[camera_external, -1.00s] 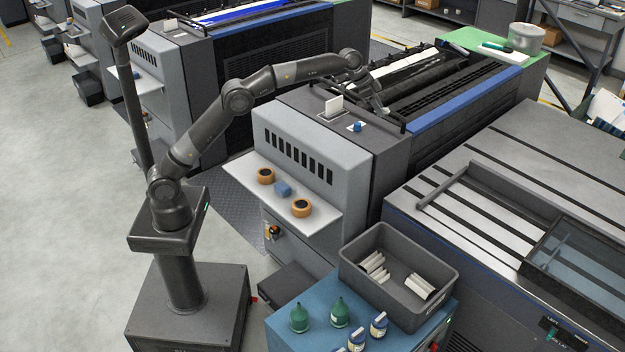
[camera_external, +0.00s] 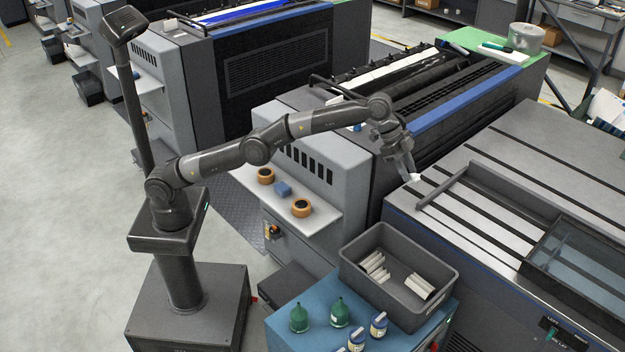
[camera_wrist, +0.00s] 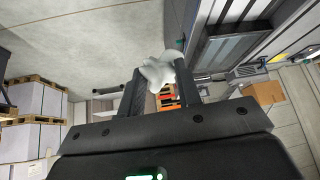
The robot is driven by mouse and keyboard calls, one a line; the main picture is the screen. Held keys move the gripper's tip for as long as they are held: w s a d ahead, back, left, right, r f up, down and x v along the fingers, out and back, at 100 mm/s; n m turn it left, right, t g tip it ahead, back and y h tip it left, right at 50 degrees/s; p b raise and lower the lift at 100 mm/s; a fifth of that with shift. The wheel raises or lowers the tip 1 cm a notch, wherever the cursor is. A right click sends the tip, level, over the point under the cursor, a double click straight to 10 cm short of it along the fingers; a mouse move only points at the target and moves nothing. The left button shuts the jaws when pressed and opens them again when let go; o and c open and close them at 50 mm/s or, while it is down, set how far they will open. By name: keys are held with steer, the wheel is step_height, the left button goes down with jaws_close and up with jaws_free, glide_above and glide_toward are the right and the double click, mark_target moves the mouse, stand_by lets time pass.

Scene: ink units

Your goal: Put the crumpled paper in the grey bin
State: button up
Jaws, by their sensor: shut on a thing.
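My gripper (camera_external: 412,178) is shut on the crumpled paper (camera_external: 415,177), a small white lump at its fingertips. The wrist view shows the paper (camera_wrist: 158,71) pinched between the two dark fingers. In the external view it is in the air near the left edge of the slotted metal table, above and behind the bin. The grey bin (camera_external: 352,272) is an open rectangular tub on the blue cabinet, with folded white papers inside at its left and right. The bin does not show clearly in the wrist view.
Green bottles (camera_external: 340,312) and blue-and-white jars (camera_external: 378,325) stand in front of the bin on the blue cabinet (camera_external: 290,300). A shelf with tape rolls (camera_external: 301,208) and a blue block (camera_external: 283,189) is left of it. A raised bar (camera_external: 443,186) lies on the slotted table (camera_external: 500,170).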

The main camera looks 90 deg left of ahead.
mark_target(387, 283)
steer(key=f, duration=5.5)
steer(key=shift+a+f, duration=0.1)
steer(key=shift+a, duration=0.1)
steer(key=o, duration=1)
steer(key=shift+c, duration=0.2)
